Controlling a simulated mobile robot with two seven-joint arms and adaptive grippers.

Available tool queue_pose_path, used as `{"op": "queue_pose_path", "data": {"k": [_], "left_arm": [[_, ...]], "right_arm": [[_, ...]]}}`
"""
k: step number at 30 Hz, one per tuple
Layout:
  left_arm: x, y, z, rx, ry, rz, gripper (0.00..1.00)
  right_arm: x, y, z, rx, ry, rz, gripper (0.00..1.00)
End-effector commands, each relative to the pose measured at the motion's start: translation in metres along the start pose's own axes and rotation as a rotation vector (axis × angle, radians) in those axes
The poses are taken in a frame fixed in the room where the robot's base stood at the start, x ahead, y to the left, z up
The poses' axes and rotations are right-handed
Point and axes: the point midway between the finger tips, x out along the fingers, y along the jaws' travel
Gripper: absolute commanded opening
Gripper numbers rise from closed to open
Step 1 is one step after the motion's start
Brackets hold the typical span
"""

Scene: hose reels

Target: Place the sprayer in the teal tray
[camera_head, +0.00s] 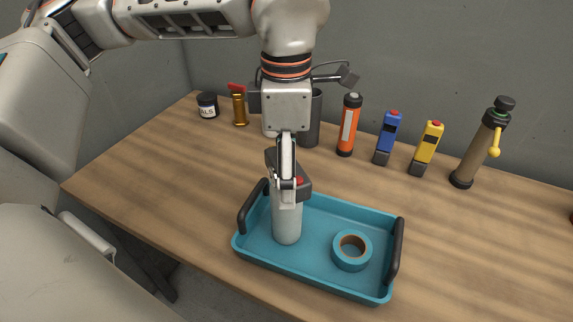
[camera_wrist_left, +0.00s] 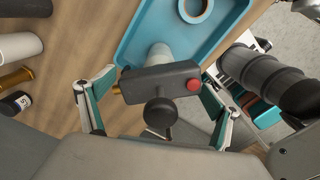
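The sprayer (camera_head: 287,222) has a pale bottle and a dark head with a red button. It stands upright in the left part of the teal tray (camera_head: 320,281), its base seemingly on the tray floor. In the left wrist view, the sprayer's dark head (camera_wrist_left: 158,84) lies between the fingers of my left gripper (camera_wrist_left: 159,78), with small gaps at both sides, so the gripper looks open around it. In the head view, my left gripper (camera_head: 286,180) points down and covers part of the sprayer's head. My right gripper is not clearly in view.
A teal tape roll (camera_head: 351,251) lies in the tray's right part. Black handles (camera_head: 396,252) rise at both tray ends. Behind stand an orange flashlight (camera_head: 349,125), blue (camera_head: 387,138) and yellow (camera_head: 426,149) tools, and a tall brown cylinder (camera_head: 480,145).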

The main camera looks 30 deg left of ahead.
Motion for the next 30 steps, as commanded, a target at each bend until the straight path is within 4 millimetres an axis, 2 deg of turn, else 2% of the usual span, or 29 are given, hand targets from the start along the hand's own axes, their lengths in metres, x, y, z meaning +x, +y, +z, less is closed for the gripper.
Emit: {"op": "queue_pose_path", "data": {"k": [10, 14, 17, 24, 30], "left_arm": [[-0.001, 0.000, 0.000, 0.000, 0.000, 0.000, 0.99], [-0.008, 0.001, 0.001, 0.000, -0.002, 0.003, 0.99], [-0.022, 0.001, 0.001, -0.002, -0.003, 0.003, 0.99], [-0.072, 0.001, 0.001, -0.002, -0.004, 0.006, 0.99], [-0.106, 0.000, 0.000, -0.002, -0.002, 0.004, 0.99]], "right_arm": [[-0.001, 0.001, -0.006, 0.000, 0.009, 0.002, 0.00], [-0.002, 0.002, -0.008, 0.000, 0.011, 0.002, 0.00], [-0.002, 0.002, -0.009, 0.000, 0.011, 0.002, 0.00], [-0.004, 0.002, -0.011, 0.000, 0.010, 0.002, 0.00], [-0.005, 0.002, -0.013, -0.001, 0.010, 0.003, 0.00]]}}
